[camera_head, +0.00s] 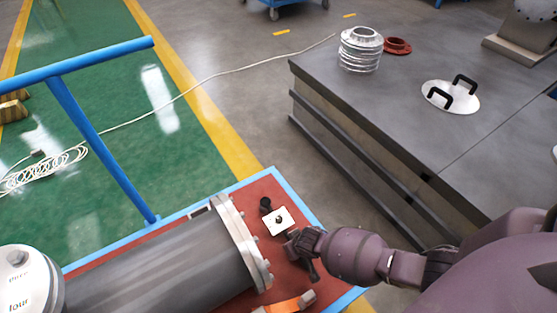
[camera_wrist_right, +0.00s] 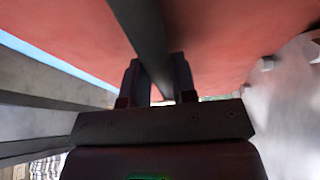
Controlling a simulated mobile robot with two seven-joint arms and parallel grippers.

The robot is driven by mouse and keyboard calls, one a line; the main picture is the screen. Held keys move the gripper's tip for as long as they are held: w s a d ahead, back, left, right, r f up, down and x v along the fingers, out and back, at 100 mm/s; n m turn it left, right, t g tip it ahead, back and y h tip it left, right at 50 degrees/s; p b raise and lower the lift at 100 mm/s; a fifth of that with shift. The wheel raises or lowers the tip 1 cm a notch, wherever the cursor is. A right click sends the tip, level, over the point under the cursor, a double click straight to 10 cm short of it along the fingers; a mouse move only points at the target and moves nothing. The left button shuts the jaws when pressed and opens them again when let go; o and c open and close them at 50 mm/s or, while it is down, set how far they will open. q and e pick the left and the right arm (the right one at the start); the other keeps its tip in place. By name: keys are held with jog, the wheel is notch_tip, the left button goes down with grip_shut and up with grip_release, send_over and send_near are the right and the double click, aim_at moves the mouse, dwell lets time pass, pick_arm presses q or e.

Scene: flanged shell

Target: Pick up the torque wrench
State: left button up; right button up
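The torque wrench (camera_head: 311,270) looks like a dark bar at the right end of the red-topped stand in the head view. It also shows as a dark bar (camera_wrist_right: 147,35) in the right wrist view, running between both fingers. My right gripper (camera_head: 292,246) is at the bar in the head view. In the wrist view its fingers (camera_wrist_right: 156,82) are close together on either side of the bar and look shut on it. I cannot tell whether the bar is clear of the red surface. My left gripper is not in view.
A grey flanged shell (camera_head: 165,265) lies left of the gripper on the red stand (camera_head: 280,190). A small white square plate (camera_head: 276,221) and an orange item (camera_head: 288,304) are close by. A blue rail (camera_head: 100,150) stands left. A grey bench (camera_head: 400,110) stands right.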

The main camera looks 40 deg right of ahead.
jog(key=shift+w, duration=0.1)
grip_shut()
jog(key=shift+r, duration=0.2)
jog(key=shift+w+r, duration=0.1)
jog(key=shift+r, duration=0.25)
pick_arm(q)
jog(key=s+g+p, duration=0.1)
jog(key=p, duration=0.3)
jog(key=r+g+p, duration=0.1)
jog(key=p, duration=0.4)
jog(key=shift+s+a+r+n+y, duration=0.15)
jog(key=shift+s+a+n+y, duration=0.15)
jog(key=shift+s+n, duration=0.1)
pick_arm(e)
notch_tip(320, 180, up, 19)
